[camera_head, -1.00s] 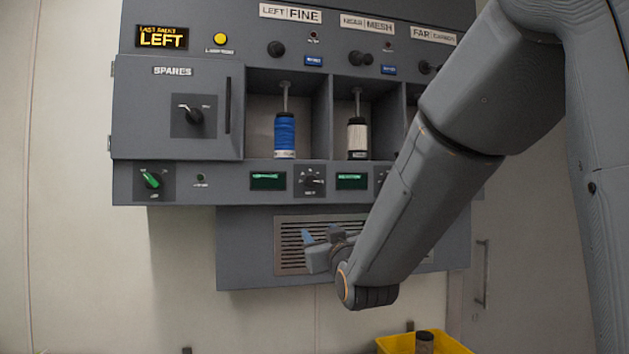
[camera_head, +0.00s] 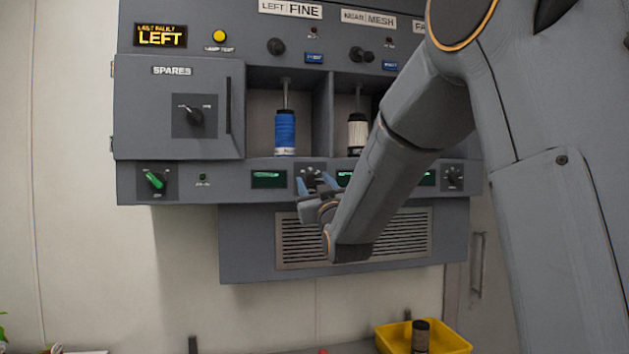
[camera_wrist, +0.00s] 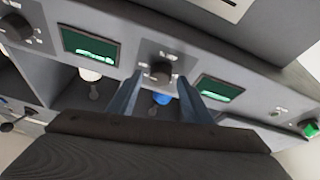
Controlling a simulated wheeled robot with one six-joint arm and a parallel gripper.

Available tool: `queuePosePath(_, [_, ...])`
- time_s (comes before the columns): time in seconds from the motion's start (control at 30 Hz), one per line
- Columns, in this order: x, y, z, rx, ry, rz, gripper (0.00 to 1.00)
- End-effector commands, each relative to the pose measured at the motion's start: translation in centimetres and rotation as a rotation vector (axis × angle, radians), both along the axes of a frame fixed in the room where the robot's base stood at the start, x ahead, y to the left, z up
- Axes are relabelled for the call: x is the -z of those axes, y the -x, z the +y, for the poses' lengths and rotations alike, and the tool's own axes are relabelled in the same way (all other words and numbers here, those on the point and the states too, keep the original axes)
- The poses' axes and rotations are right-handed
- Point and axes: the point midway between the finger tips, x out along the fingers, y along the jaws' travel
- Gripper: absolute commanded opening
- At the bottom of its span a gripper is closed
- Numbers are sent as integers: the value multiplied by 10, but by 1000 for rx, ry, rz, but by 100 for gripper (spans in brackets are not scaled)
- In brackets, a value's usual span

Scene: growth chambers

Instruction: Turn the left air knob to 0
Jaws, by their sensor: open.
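My gripper (camera_head: 316,188) is open, in front of the lower strip of the grey panel. A small black dial knob (camera_head: 312,173) with scale marks sits in that strip below the blue spool's bay, partly hidden by my gripper. In the wrist view this knob (camera_wrist: 160,71) appears between my gripper's two blue fingertips (camera_wrist: 160,84); I cannot tell whether they touch it. Its markings are too small to read. Another black knob (camera_head: 276,46) sits under the LEFT FINE label (camera_head: 290,9). I cannot read which knob is named air.
A green display (camera_head: 268,179) is left of the dial knob, and a green knob (camera_head: 155,180) is farther left. The blue spool (camera_head: 285,132) stands in the bay above. A vent grille (camera_head: 400,238) is below. A yellow bin (camera_head: 450,340) sits low at right.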

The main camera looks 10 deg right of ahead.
Motion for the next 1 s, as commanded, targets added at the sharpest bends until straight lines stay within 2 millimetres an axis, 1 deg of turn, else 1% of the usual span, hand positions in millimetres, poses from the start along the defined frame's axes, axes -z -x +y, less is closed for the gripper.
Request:
queuePosePath(0.2, [0,-1,0,0,0,0,45])
queuePosePath(0.23, [0,-1,0,0,0,0,44])
queuePosePath(0.47, [0,-1,0,0,0,0,5])
queuePosePath(0.77, [0,-1,-1,1,33,-1,4])
queuePosePath(1.0, [1,-1,-3,3,162,-3,5])
